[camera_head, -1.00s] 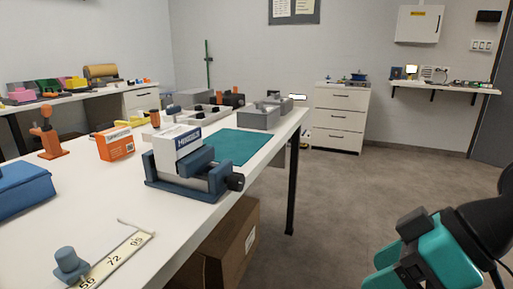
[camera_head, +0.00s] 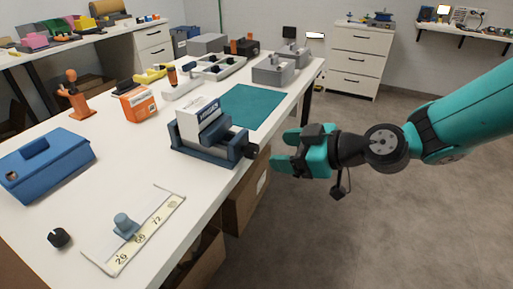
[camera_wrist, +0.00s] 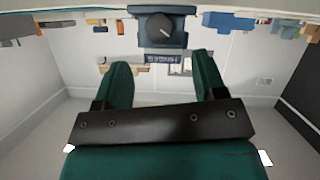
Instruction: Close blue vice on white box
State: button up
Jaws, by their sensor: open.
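The blue vice (camera_head: 203,152) stands on the white table near its right edge, with a dark round knob (camera_head: 251,151) at its right end. The white box (camera_head: 198,115) stands upright between its jaws; I cannot tell whether both jaws touch it. My gripper (camera_head: 281,151) is open and empty, just right of the knob and apart from it, beyond the table edge. In the wrist view the vice (camera_wrist: 178,39) appears at the top, its knob (camera_wrist: 160,31) facing me, above and beyond my two open fingers (camera_wrist: 164,78).
A teal mat (camera_head: 250,106) lies behind the vice, with grey boxes (camera_head: 273,70) farther back. An orange box (camera_head: 138,103) and a blue case (camera_head: 42,165) are to the left. A cardboard carton (camera_head: 250,192) is below the table edge. Open floor lies right.

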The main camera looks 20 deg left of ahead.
aim_at(256, 150)
jog(key=x, duration=0.7)
jog(key=shift+a+f, duration=0.1)
jog(key=shift+a, duration=0.2)
jog(key=c, duration=0.9)
